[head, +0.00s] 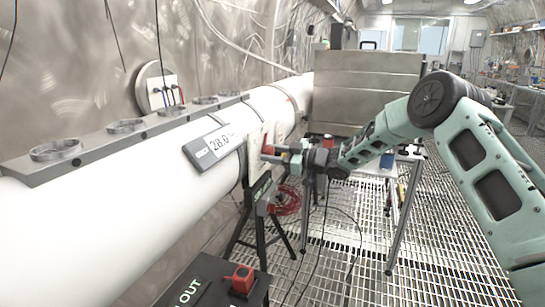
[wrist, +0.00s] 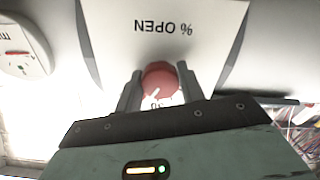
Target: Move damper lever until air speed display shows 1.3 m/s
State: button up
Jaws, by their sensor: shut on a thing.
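The damper lever's red knob (wrist: 160,80) sits between the two fingers of my gripper (wrist: 158,88), which is shut on it. In the head view the red knob (head: 267,149) shows at the tip of my gripper (head: 279,152), against a pale plate (head: 254,150) on the white duct. In the wrist view this plate (wrist: 163,27) reads "% OPEN" upside down; the lever's pointer and most scale marks are hidden. A display (head: 212,148) on the duct, left of the plate, seems to read 28.0; its unit is too small to read.
The white duct (head: 110,215) runs along the left on a dark stand (head: 258,205). A round white gauge (wrist: 25,47) lies beside the plate. A black box with a red switch (head: 241,279) stands in front. The grating floor (head: 340,270) has loose cables.

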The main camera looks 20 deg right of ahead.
jog(key=o, duration=1)
jog(key=shift+c, duration=0.2)
jog(key=b+v, duration=0.1)
jog(key=v, duration=1.6)
jog(key=shift+s+d+b, duration=0.15)
jog(key=shift+d+b, duration=0.05)
jog(key=shift+b, duration=0.1)
jog(key=w+a+r+m+h+p, duration=0.15)
jog(key=a+r+h, duration=0.25)
jog(key=a, duration=0.6)
jog(key=s+a+r+m+g+h+p, duration=0.1)
jog(key=s+a+m+h+p, duration=0.3)
jog(key=s+a, duration=0.55)
jog(key=s+m+g+h+p, duration=0.1)
jog(key=s+g+h, duration=0.5)
jog(key=s, duration=2.9)
jog(key=a+g+p, duration=0.1)
jog(key=g, duration=0.2)
jog(key=shift+s+f+g, duration=0.3)
jog(key=shift+f, duration=0.05)
